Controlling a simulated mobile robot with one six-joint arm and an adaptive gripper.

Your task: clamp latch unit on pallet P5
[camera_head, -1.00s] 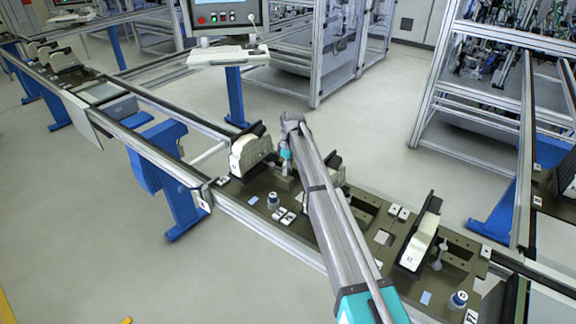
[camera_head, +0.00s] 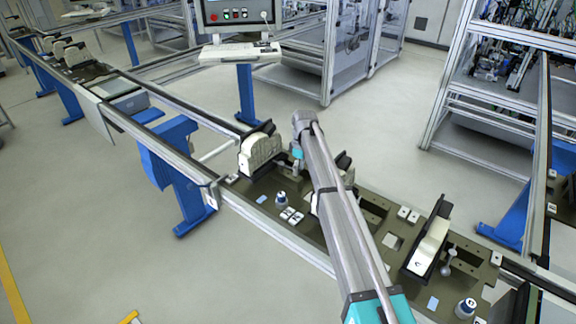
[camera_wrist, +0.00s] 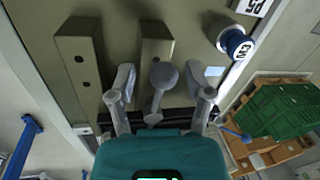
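In the wrist view a grey lever with a round ball knob (camera_wrist: 163,75) stands between two rectangular blocks on an olive pallet plate (camera_wrist: 118,30), marked P5 on a label (camera_wrist: 250,7). My gripper (camera_wrist: 161,82) is open, with one finger on each side of the knob and a visible gap on both sides. In the head view my gripper (camera_head: 297,167) is small and partly hidden by my arm, low over the left part of the pallet (camera_head: 262,190). The lever cannot be made out there.
A blue-and-white knob (camera_wrist: 238,45) stands at the pallet's edge. A white part in a black holder (camera_head: 260,152) is left of my arm. Another white part (camera_head: 428,247) and a ball-ended lever (camera_head: 447,262) are at right. A green crate (camera_wrist: 285,108) shows in the wrist view.

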